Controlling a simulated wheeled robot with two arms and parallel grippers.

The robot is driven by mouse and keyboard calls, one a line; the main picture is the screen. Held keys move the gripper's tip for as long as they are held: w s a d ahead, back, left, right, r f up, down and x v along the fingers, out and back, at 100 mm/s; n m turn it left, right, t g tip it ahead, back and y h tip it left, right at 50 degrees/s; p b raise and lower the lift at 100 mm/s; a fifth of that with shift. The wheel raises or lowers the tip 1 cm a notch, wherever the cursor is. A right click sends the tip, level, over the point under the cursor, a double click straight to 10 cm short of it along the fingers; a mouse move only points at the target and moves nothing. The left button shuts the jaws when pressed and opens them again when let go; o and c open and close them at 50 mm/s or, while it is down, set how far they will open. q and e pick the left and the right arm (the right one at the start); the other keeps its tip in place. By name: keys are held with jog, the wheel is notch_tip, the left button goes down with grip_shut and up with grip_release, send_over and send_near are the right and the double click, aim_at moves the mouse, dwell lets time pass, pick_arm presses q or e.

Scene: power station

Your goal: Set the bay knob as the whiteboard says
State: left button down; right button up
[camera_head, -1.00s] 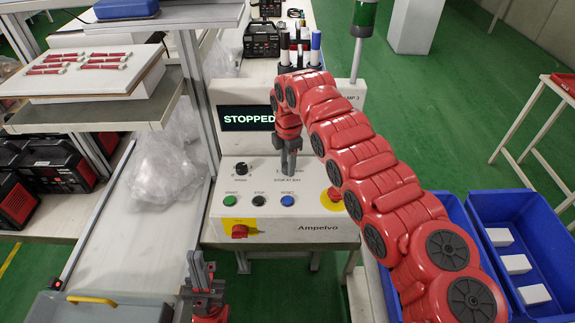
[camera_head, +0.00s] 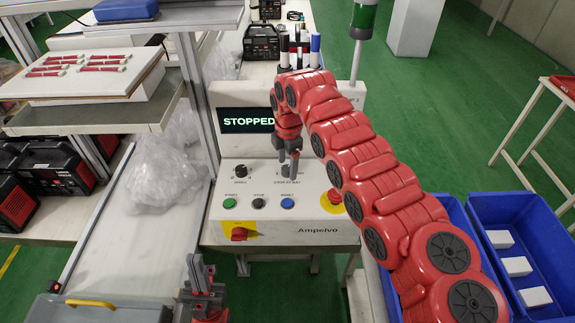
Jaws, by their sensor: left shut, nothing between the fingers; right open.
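The control panel (camera_head: 227,205) stands ahead, with a dark screen (camera_head: 246,121) reading "STOPPED". My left gripper (camera_head: 202,275) is shut and empty, low in front of the panel's left side. No whiteboard writing is in view.
Green (camera_head: 230,203), black (camera_head: 259,203) and blue (camera_head: 288,203) buttons line the panel below the knobs. Red emergency knobs sit at its front (camera_head: 239,233) and right (camera_head: 334,196). Blue bins (camera_head: 480,204) stand right, a shelf (camera_head: 155,105) left.

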notch_tip(320, 180, up, 8)
jog(key=b, duration=0.1)
notch_tip(320, 180, up, 9)
jog(key=p, duration=0.2)
send_over(288, 170)
jog(key=shift+s+d+f, duration=0.15)
jog(key=shift+s+f, duration=0.05)
jog(key=shift+s, duration=0.05)
